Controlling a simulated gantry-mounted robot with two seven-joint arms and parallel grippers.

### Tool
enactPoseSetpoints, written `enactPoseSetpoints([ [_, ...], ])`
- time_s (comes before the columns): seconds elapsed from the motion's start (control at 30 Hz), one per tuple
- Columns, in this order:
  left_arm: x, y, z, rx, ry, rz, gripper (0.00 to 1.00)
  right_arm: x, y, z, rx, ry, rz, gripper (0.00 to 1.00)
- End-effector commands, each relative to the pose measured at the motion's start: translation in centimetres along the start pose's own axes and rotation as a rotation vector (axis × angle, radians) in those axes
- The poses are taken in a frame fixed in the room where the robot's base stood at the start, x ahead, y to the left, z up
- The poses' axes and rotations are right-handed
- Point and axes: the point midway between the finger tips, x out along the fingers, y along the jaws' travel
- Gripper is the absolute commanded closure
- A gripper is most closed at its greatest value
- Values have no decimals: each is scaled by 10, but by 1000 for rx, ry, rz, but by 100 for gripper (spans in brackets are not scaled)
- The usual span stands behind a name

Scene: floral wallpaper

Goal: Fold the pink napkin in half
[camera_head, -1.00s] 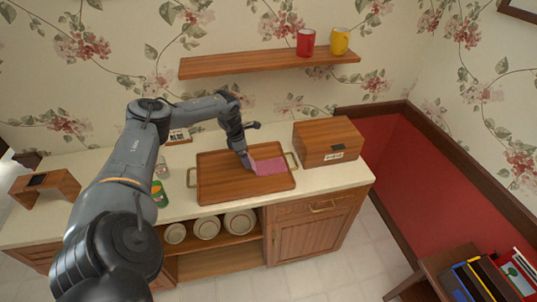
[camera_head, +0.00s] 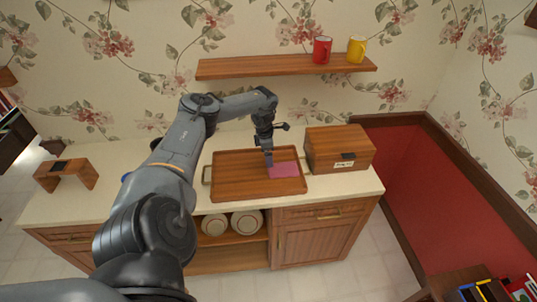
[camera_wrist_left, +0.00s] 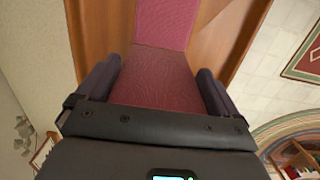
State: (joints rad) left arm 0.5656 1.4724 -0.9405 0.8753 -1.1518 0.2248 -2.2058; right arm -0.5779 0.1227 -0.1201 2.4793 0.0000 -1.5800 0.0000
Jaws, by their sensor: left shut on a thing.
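The pink napkin (camera_head: 284,170) lies on the right part of the brown wooden tray (camera_head: 236,186). My left gripper (camera_head: 268,161) is at the napkin's left edge, pointing down, and is shut on it. In the left wrist view the napkin (camera_wrist_left: 165,22) runs away from the gripper (camera_wrist_left: 157,78). A darker red face of it fills the space between the two fingers, with a bend line where it meets the lighter pink part. How far the held edge is above the tray is hard to tell. My right gripper is not in view.
A wooden box (camera_head: 338,148) with a label stands right of the tray. A small wooden stand (camera_head: 67,174) is at the counter's left. A wall shelf (camera_head: 285,66) above holds a red mug (camera_head: 322,50) and a yellow mug (camera_head: 356,49).

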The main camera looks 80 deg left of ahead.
Motion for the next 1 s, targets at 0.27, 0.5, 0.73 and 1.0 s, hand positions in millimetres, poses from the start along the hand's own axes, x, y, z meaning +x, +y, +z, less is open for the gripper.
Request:
enactPoseSetpoints([
  [0.27,1,0,0,0,2,-1,18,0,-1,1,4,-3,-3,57],
  [0.5,1,0,0,0,2,-1,18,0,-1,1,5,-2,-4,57],
  [0.73,1,0,0,0,2,-1,18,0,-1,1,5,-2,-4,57],
  [1.0,1,-1,0,0,1,-1,0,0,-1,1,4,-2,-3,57],
])
